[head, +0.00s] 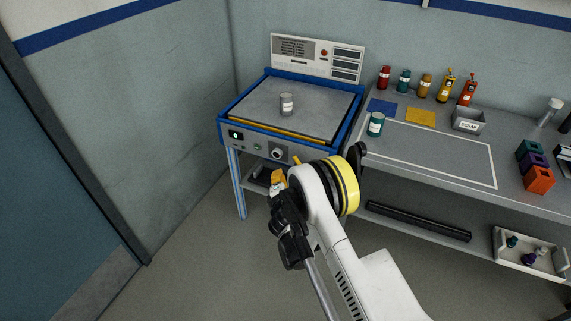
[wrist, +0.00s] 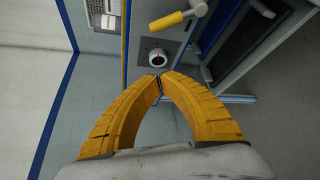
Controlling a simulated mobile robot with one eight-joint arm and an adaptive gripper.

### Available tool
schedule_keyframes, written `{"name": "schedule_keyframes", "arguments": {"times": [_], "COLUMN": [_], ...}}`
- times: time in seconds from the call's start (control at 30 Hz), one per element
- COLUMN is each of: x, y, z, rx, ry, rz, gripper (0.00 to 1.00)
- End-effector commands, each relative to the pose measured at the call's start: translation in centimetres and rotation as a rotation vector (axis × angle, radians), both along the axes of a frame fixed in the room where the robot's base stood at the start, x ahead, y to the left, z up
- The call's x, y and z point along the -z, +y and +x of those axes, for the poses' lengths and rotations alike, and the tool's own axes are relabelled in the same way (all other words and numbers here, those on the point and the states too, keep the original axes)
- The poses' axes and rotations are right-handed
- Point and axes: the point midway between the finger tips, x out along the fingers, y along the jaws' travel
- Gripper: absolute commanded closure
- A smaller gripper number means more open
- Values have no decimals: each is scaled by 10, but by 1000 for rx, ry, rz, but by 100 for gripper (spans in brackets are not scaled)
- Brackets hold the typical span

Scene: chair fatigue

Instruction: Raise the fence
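A blue-framed machine (head: 228,112) stands in the corner with a grey plate on top. A yellow strip (head: 270,131) runs along its front edge under the plate; I cannot tell whether this is the fence. Its front panel has a round dial (head: 277,153), also in the wrist view (wrist: 156,57). A yellow handle (wrist: 172,21) on a pale arm shows beside the dial in the wrist view. My gripper (wrist: 160,76) has its yellow fingertips together with nothing visible between them, below the dial in that view. In the head view my gripper (head: 279,179) is partly hidden by my arm.
A teal can (head: 376,124) stands on the bench (head: 440,150) to the right, with several bottles, a grey bin (head: 468,121) and coloured blocks. A white tray (head: 535,262) sits lower right. Floor left of the machine is clear.

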Motion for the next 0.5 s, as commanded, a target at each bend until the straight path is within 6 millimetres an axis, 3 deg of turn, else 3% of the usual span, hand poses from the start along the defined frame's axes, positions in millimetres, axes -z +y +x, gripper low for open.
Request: {"name": "schedule_keyframes", "arguments": {"times": [0.17, 0.5], "x": [6, 22], "y": [2, 12], "z": [19, 88], "rx": [2, 1], "ry": [0, 1], "rz": [0, 1], "gripper": [100, 100]}}
